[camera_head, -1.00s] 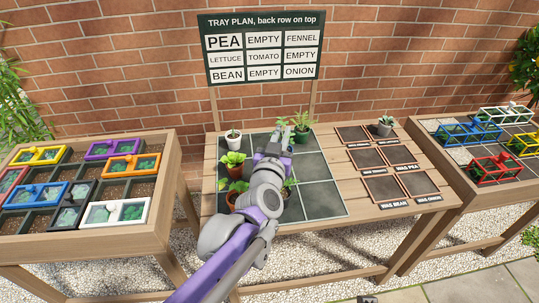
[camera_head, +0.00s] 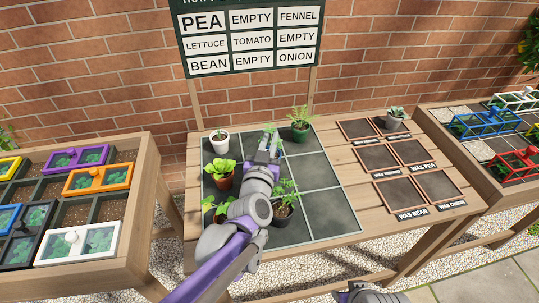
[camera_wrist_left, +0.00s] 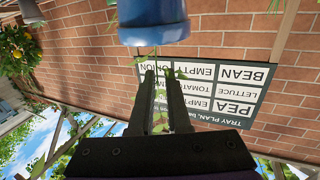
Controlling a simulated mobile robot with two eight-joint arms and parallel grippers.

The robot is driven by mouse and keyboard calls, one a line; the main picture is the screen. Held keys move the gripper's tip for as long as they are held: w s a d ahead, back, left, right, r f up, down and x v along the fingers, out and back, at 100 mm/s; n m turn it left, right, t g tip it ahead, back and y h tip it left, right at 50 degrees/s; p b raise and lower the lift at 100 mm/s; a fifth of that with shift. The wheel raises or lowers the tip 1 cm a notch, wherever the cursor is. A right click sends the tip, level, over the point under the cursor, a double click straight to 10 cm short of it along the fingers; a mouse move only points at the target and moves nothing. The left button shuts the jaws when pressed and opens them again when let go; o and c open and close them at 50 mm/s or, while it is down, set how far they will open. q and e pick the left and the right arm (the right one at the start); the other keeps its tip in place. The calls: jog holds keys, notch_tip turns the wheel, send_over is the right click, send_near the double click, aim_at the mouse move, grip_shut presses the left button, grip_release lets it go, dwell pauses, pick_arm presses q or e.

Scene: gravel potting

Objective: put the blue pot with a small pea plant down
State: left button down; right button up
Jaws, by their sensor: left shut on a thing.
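In the left wrist view, which is upside down, a blue pot (camera_wrist_left: 153,25) shows at the top with thin green pea stems (camera_wrist_left: 158,90) by it. My left gripper (camera_wrist_left: 158,72) is shut on the potted plant, its dark fingers on either side of the stems. In the head view my left gripper (camera_head: 268,140) is over the back middle part of the dark tray (camera_head: 322,208). The blue pot cannot be made out there, behind the gripper. I cannot tell whether it touches the tray.
A white pot (camera_head: 220,147) stands back left on the tray, a green pot (camera_head: 299,134) back right. An orange pot (camera_head: 219,182) and a black pot (camera_head: 282,217) are nearer. The tray's right middle and front right cells are bare. The plan board (camera_head: 250,40) stands behind.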

pick_arm(q)
jog(key=shift+f+b, duration=0.55)
jog(key=shift+f, duration=1.45)
jog(key=shift+f, duration=0.1)
jog(key=c, duration=0.9)
grip_release()
jog(key=shift+r, duration=0.2)
jog(key=s, duration=0.4)
jog(key=s+a+p, duration=0.1)
jog(key=s, duration=0.3)
jog(key=s+a, duration=0.1)
jog(key=s, duration=0.2)
jog(key=shift+s+a+f+p, duration=0.1)
jog(key=shift+s+p, duration=0.2)
jog(key=shift+s, duration=0.1)
